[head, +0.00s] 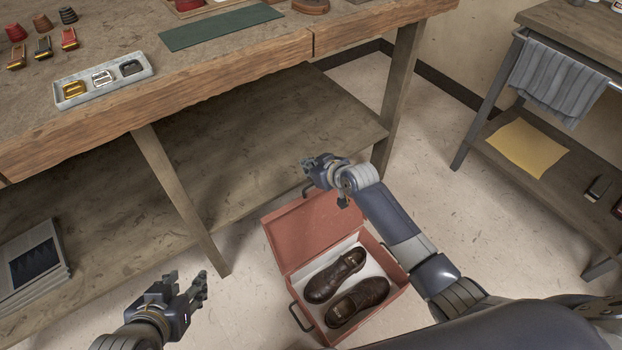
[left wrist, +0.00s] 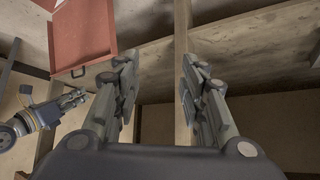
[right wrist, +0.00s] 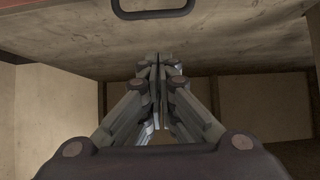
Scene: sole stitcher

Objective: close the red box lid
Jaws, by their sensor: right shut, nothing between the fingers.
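The red box (head: 378,308) stands on the floor with its lid (head: 318,228) raised along the far left side. A pair of dark brown shoes (head: 336,276) lies inside on white lining. My right gripper (head: 312,170) is shut and empty, close to the lid's upper edge; I cannot tell whether it touches it. In the right wrist view a dark handle (right wrist: 152,12) shows beyond the shut fingers (right wrist: 160,60). My left gripper (head: 200,284) is open and empty, left of the box; the left wrist view shows its fingers apart (left wrist: 158,75) and a red panel with a handle (left wrist: 85,40).
The workbench (head: 240,67) stands behind, with a lower shelf (head: 270,130) and a wooden leg (head: 180,195) near the left gripper. A tray of buckles (head: 140,72) is on its top. A cart (head: 480,125) stands at the right.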

